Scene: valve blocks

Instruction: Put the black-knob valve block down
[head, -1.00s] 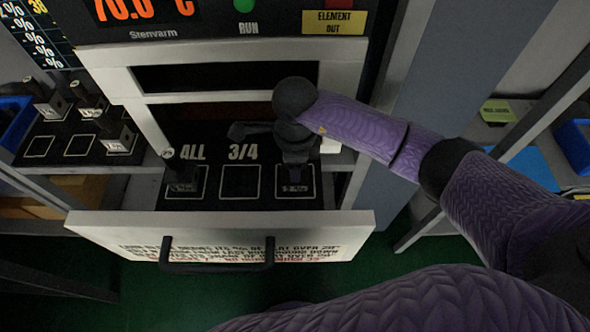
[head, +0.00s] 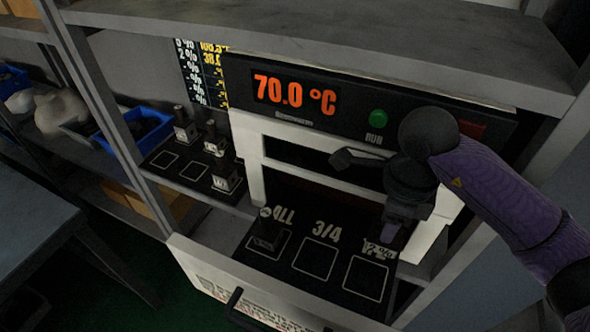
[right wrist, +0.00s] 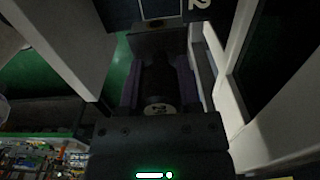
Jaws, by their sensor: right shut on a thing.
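My right gripper (head: 392,228) hangs over the back right of the open drawer, pointing down. In the right wrist view, its fingers (right wrist: 163,88) are shut on the black-knob valve block (right wrist: 158,42), gripping its dark knob, which has a pale round marked cap. In the head view the gripper mostly hides this block. It appears above or behind the right-hand outlined slot (head: 366,279), which looks empty. I cannot tell its exact height. My left gripper is not in view.
More valve blocks (head: 227,178) stand on a side panel at left. The machine front, reading 70.0 °C (head: 292,94), rises behind.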

